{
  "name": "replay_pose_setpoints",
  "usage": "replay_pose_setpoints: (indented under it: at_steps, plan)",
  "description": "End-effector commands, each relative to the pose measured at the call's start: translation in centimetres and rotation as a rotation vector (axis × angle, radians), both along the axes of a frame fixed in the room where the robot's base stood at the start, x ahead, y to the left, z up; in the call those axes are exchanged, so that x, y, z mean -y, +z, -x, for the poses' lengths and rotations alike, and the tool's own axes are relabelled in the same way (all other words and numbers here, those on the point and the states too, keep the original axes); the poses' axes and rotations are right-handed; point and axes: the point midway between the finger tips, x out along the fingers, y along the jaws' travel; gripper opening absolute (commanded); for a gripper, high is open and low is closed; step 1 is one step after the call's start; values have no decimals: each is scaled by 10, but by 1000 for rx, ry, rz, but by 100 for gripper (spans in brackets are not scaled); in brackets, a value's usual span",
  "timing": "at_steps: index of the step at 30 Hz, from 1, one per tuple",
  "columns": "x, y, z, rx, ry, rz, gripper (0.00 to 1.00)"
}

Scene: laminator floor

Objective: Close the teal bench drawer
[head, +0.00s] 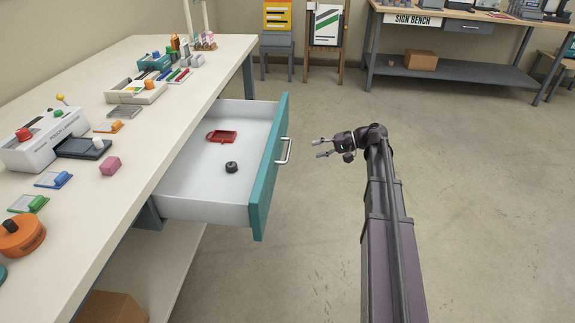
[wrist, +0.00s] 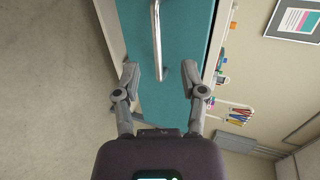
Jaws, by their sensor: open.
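The teal bench drawer (head: 269,170) is pulled out from under the cream bench on the left. Its white tray holds a red object (head: 222,136) and a small dark round object (head: 232,167). A silver bar handle (head: 284,150) is on its front. My gripper (head: 317,148) is open and empty, just right of the handle and apart from it, with its fingers pointing at the drawer front. In the wrist view the teal front (wrist: 180,60) fills the middle, with the handle (wrist: 157,40) ahead of my open fingers (wrist: 161,75).
The bench top (head: 125,65) carries a white laminator (head: 45,140), an open tray (head: 137,92), an orange round container (head: 20,235) and several small items. A cardboard box (head: 112,307) is below the bench. The floor right of the drawer is clear. The sign bench (head: 450,75) stands at the back.

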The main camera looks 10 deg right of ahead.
Motion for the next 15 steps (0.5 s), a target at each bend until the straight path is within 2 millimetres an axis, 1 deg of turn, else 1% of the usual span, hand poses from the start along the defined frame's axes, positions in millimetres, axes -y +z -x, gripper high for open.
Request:
replay_pose_setpoints:
  at_steps: [1,3,9,15]
  plan:
    - [9,-14,-7,11,-9,-26,54]
    - [17,-17,-12,23,-17,-61,54]
    - [33,-20,-20,50,-32,-123,54]
    - [37,-18,-21,58,-36,-140,54]
